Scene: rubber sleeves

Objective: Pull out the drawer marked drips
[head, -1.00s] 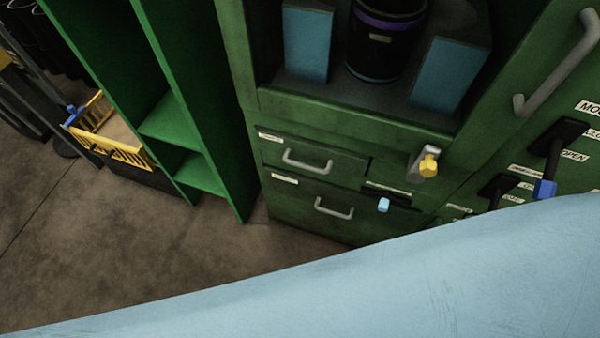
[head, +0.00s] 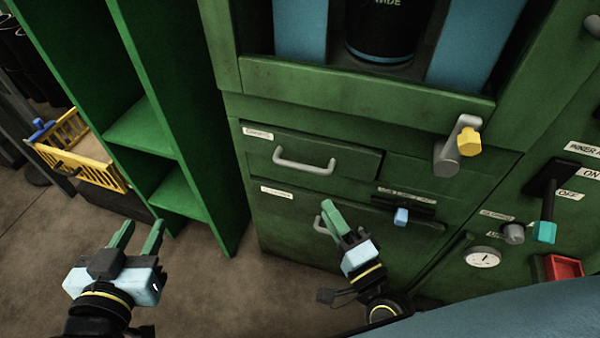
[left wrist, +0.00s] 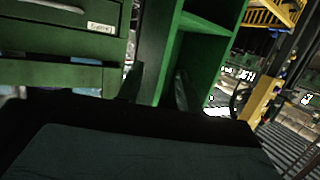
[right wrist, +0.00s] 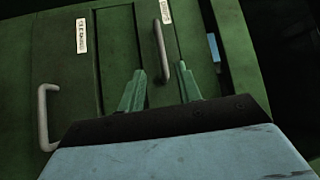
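The green cabinet has an upper drawer (head: 345,162) and a lower drawer (head: 285,215), both apparently closed. Each has a grey bar handle and a white label at its left end. My left gripper (head: 139,228) is open and empty, left of the cabinet.
A grey knob with a yellow end (head: 467,142) sticks out right of the upper drawer. A blue-tipped lever (head: 401,216) sits beside the lower handle. Green shelves (head: 180,195) and a yellow basket (head: 75,165) stand at left. The floor before the drawers is clear.

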